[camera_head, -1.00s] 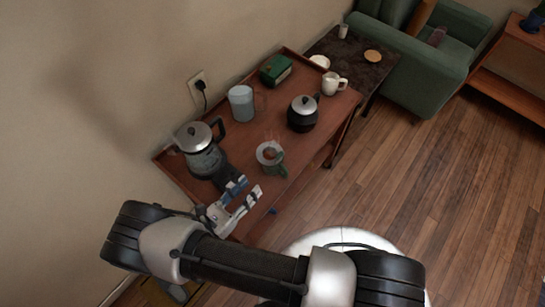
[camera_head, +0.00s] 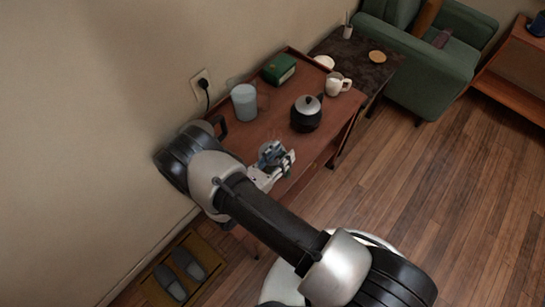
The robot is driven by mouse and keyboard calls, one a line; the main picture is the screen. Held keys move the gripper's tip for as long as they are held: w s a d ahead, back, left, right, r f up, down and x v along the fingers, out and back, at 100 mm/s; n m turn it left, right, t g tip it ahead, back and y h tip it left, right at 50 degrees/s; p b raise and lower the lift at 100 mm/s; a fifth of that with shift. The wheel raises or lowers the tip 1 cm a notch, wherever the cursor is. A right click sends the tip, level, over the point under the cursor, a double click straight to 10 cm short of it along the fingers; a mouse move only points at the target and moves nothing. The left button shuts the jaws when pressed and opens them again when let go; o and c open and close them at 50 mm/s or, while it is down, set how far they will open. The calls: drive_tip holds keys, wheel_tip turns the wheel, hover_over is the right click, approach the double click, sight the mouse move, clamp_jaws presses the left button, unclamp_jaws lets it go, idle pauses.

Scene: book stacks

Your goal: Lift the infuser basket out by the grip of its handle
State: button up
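The infuser basket and the green mug that held it in the earlier view are now hidden behind my gripper, or too small to make out. My gripper (camera_head: 281,157) is over the front part of the wooden tea table (camera_head: 240,147), at the mug's place. Its fingers are small and overlap with what is behind them. I cannot tell whether they are apart or closed, or whether they touch the basket's handle.
A dark teapot (camera_head: 306,114), a pale blue pitcher (camera_head: 244,102), a white mug (camera_head: 337,84) and a green box (camera_head: 279,69) stand on the table. The kettle's handle (camera_head: 221,127) shows behind my arm. Slippers (camera_head: 181,270) lie on a floor mat.

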drive_tip(key=shift+w+d, duration=0.15)
drive_tip(key=shift+w, duration=0.05)
drive_tip(key=shift+c, duration=0.2)
clamp_jaws()
idle(0.4)
